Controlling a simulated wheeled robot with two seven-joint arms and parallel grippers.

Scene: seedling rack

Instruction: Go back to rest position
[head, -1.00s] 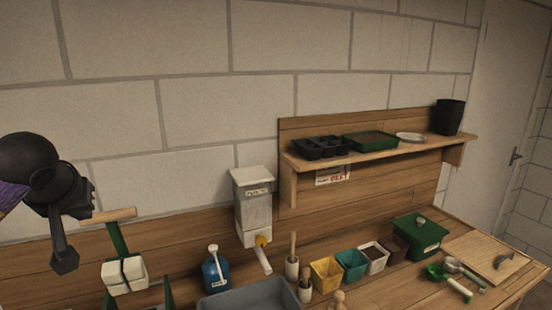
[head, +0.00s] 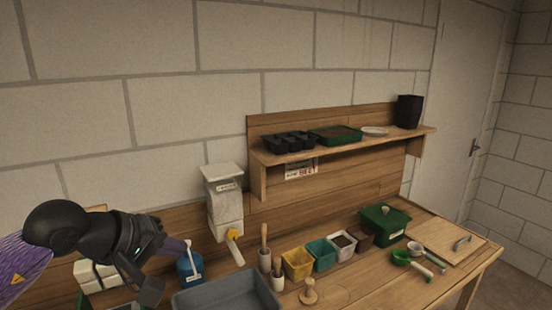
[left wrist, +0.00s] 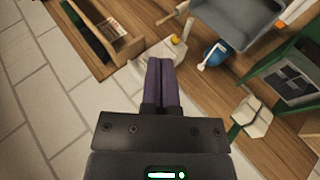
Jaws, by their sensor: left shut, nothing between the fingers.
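My left gripper (head: 165,262) comes in from the left in the head view, in front of the blue bottle (head: 190,268) and the white blocks (head: 97,277). In the left wrist view its two purple fingers (left wrist: 160,82) are together with nothing between them. They point toward the wall and the grey dispenser, clear of both as far as I can tell. My right gripper shows in neither view.
A wall shelf (head: 345,150) holds black and green trays and a black pot. The dispenser (head: 225,200) hangs on the back panel.

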